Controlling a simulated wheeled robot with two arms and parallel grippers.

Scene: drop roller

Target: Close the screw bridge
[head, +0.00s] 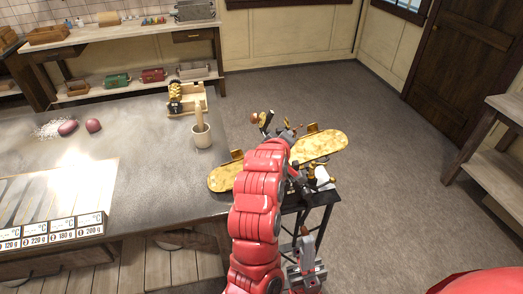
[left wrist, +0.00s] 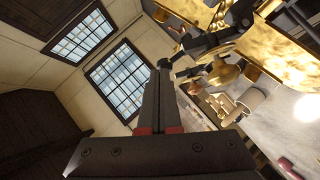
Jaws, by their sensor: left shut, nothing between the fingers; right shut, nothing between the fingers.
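The drop roller stands on a small black stand at the table's right end, between two gold trays (head: 318,147). My red left arm hides much of it in the head view. In the left wrist view, its dark bar (left wrist: 212,45) and brass parts (left wrist: 224,73) show close up. I cannot tell for certain which part is the screw bridge or how it sits. My left gripper (left wrist: 163,66) is shut and empty, its tips close to the dark bar; contact is unclear. My right gripper (head: 304,240) is shut and empty, low beside the stand in the head view.
A mortar with a pestle (head: 201,135) and a wooden box (head: 188,101) stand on the grey table (head: 130,130) left of the roller. A label strip (head: 55,232) lies at front left. The floor right of the stand is clear.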

